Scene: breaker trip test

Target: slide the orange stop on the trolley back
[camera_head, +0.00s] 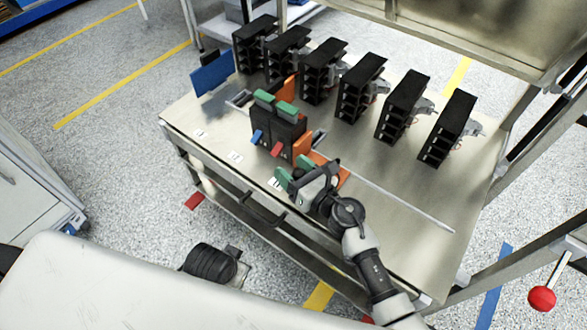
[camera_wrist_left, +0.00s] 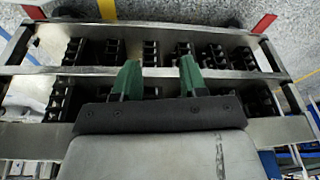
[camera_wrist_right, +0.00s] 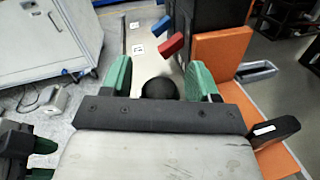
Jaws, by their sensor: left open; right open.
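The trolley on the metal table carries dark units with green tops (camera_head: 288,110), a blue lever (camera_head: 257,136) and a red lever (camera_head: 277,150). An orange upright plate (camera_head: 303,147) stands at their near right side; it is large in the right wrist view (camera_wrist_right: 220,55). A flat orange piece (camera_wrist_right: 278,150) lies beside it. I cannot tell which orange part is the stop. My right gripper (camera_head: 294,171) is open just in front of the plate, with its green fingers apart. A black round thing (camera_wrist_right: 160,88) shows between them. My left gripper (camera_wrist_left: 158,78) is open, with nothing between its fingers.
Several black breakers (camera_head: 400,105) stand in a row along the table's far side. A blue panel (camera_head: 212,74) stands at the left end. A thin rail (camera_head: 400,200) runs right from the trolley. The table (camera_head: 400,175) is mostly bare at right.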

